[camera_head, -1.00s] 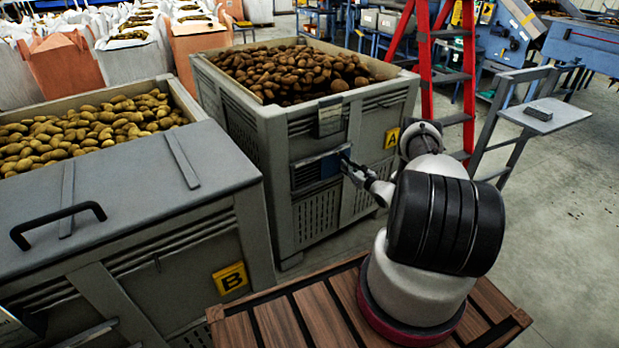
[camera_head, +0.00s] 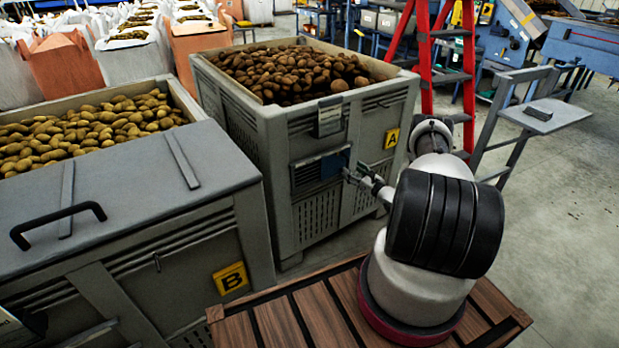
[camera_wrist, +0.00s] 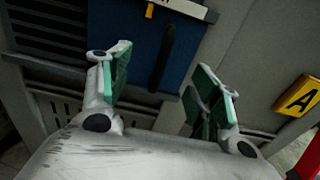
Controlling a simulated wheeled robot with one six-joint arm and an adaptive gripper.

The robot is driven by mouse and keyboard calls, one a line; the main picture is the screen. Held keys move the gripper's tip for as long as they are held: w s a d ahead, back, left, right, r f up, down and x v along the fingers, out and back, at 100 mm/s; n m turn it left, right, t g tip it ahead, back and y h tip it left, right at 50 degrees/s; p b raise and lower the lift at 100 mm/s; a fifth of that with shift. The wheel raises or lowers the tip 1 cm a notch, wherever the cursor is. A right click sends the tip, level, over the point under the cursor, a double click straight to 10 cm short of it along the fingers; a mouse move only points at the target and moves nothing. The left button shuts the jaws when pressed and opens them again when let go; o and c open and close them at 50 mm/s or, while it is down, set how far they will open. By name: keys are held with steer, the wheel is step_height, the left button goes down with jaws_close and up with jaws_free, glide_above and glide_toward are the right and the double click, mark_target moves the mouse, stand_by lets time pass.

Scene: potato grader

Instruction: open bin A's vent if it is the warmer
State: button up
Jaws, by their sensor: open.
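Bin A (camera_head: 272,140) is a grey crate full of dark brown potatoes, with a yellow A tag (camera_head: 391,138); the tag also shows in the wrist view (camera_wrist: 301,96). Its vent has dark slats (camera_head: 306,175) at left and a blue panel (camera_head: 333,164) at right. In the wrist view the blue panel (camera_wrist: 130,38) carries an upright dark handle (camera_wrist: 162,57); slats (camera_wrist: 45,30) show left of it. My gripper (camera_wrist: 163,82) is open and empty, its green-padded fingers on either side of the handle's lower end, apparently short of it. In the head view my gripper (camera_head: 352,176) is just below-right of the panel.
Bin B (camera_head: 130,265), with paler potatoes, a grey lid and a black lid handle (camera_head: 58,224), stands at left. A small plate (camera_head: 329,117) sits above bin A's vent. A red ladder (camera_head: 455,75) and a grey stand (camera_head: 545,117) are at right. Floor is clear farther right.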

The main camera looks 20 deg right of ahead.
steer(key=s+d, duration=0.3)
steer(key=s, duration=1.5)
steer(key=shift+s, duration=0.25)
steer(key=shift+d, duration=0.1)
steer(key=s+a+f+n+g+y, duration=0.3)
steer(key=s+a+y, duration=0.15)
steer(key=a, duration=0.35)
steer(key=s+a+r+n+g+y, duration=0.3)
steer(key=s+a+r+n+g, duration=0.2)
steer(key=s+r, duration=0.1)
steer(key=s+a+r+n+g+h, duration=0.2)
steer(key=s+r+n+g, duration=0.3)
steer(key=r, duration=0.6)
steer(key=s+a+r+n+g+h, duration=0.1)
steer(key=s+r+n+g+h, duration=0.2)
steer(key=r+n, duration=0.6)
steer(key=s+a+r+n+g+h, duration=0.2)
steer(key=s+r+n+g, duration=0.2)
steer(key=r, duration=1)
steer(key=s+a+r+n+t+h, duration=0.1)
steer(key=a+r+n+t+h, duration=0.1)
steer(key=r, duration=0.5)
steer(key=s+a+r+n+t+h, duration=0.1)
steer(key=s+a+r+n+t, duration=0.1)
steer(key=a+r+n+t, duration=0.2)
step_height(320, 180, up, 4)
steer(key=a+n, duration=0.2)
steer(key=shift+a+t+h, duration=0.3)
steer(key=shift+a+h, duration=0.05)
steer(key=shift+a, duration=0.05)
